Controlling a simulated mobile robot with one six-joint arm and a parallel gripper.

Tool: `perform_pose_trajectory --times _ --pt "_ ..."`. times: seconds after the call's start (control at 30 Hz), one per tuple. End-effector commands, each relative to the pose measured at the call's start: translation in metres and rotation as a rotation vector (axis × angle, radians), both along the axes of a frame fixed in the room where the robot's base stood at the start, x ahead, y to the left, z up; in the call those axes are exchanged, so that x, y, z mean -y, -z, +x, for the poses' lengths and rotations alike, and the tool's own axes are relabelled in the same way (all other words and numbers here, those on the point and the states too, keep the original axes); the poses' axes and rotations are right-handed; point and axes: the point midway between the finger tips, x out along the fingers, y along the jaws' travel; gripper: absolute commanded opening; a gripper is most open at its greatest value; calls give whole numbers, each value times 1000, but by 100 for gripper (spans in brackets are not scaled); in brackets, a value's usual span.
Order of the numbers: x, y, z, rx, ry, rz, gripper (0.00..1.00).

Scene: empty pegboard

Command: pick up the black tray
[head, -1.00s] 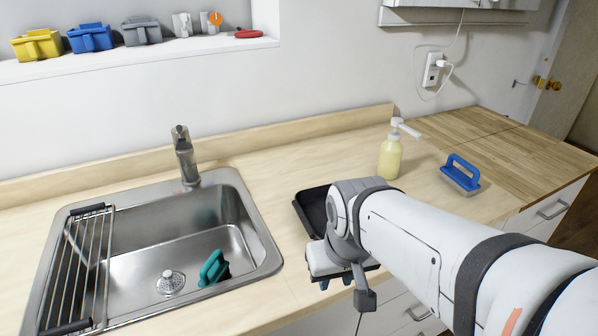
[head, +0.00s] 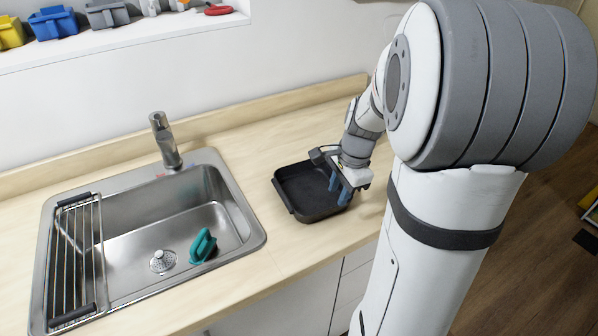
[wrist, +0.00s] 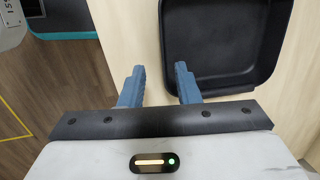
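The black tray (head: 292,181) lies flat on the wooden counter, right of the sink, in the head view. It is square with low walls and rounded corners. It also shows in the wrist view (wrist: 215,40), cut off at the top. My gripper (head: 339,190) is at the tray's right side, pointing down. In the wrist view my gripper (wrist: 160,68) has its two blue fingers apart with nothing between the tips. The right finger overlaps the tray's near-left corner, and the left finger is outside the tray. I cannot tell whether either touches it.
The steel sink (head: 236,228) is left of the tray, with a drying rack (head: 80,250) and a teal scrubber (head: 203,246) in it. The faucet (head: 165,140) stands behind it. The counter (head: 235,135) is clear behind the tray. Caddies (head: 55,24) stand on a ledge.

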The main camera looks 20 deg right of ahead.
Motion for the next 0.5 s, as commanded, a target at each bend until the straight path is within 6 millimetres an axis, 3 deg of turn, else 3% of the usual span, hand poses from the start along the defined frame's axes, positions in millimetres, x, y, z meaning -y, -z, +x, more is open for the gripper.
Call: perform_pose_trajectory --times 0.5 --pt "-10 64 10 -4 2 2 29"
